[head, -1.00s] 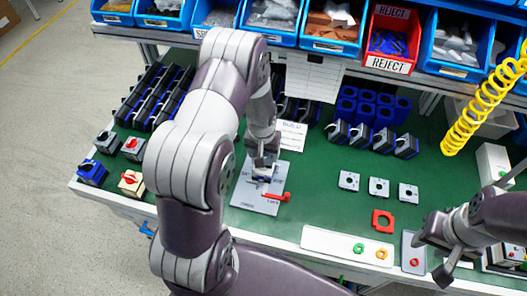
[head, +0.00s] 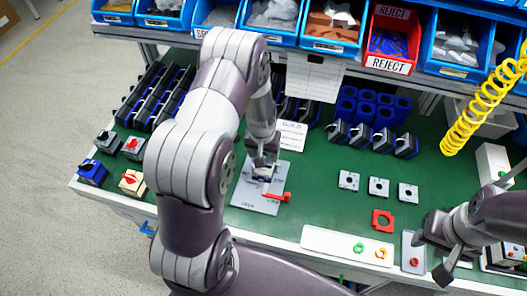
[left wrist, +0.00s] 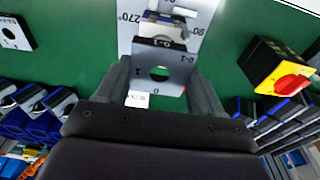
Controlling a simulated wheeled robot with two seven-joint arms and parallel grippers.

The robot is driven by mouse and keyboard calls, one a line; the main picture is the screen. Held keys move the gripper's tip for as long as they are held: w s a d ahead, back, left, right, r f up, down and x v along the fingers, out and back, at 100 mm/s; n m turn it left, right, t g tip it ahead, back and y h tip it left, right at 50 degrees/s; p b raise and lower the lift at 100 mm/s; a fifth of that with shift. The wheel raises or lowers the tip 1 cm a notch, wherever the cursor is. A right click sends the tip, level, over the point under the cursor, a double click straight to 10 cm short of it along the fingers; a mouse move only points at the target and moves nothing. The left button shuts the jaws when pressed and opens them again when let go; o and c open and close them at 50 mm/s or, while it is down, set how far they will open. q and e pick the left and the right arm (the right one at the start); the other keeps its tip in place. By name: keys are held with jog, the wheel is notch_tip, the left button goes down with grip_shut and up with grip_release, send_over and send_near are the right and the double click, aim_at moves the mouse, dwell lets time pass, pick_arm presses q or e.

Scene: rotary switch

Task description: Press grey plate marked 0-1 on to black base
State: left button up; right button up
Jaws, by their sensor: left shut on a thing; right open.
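My left gripper (head: 264,168) is over the grey fixture board (head: 256,203), low and near its red lever (head: 278,196). In the left wrist view, its fingers (left wrist: 158,78) are shut on a grey plate (left wrist: 145,86) with a round hole and the marks 0, 1 and 0-1. A dark block (left wrist: 158,43), apparently the black base, shows just beyond the plate, on the board marked 90° and 270°. I cannot tell whether plate and block touch. My right gripper (head: 440,240) is open at the right, away from the board.
Several grey plates (head: 379,187) lie to the right on the green table. A red square frame (head: 382,220) and a white tray (head: 325,241) with small rings are near the front edge. Finished-looking switches (head: 132,182) stand at the left. Bins (head: 330,25) line the back.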

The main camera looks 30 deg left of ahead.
pick_arm(q)
jog(key=shift+f, duration=0.1)
jog(key=shift+f+b, duration=1.4)
jog(key=shift+f, duration=0.5)
jog(key=o, duration=1.1)
jog(key=shift+r, duration=0.1)
notch_tip(320, 180, up, 13)
jog(key=s+b, duration=0.1)
jog(key=shift+s+d+f, duration=0.15)
jog(key=shift+s+f, duration=0.05)
jog(key=shift+s, duration=0.05)
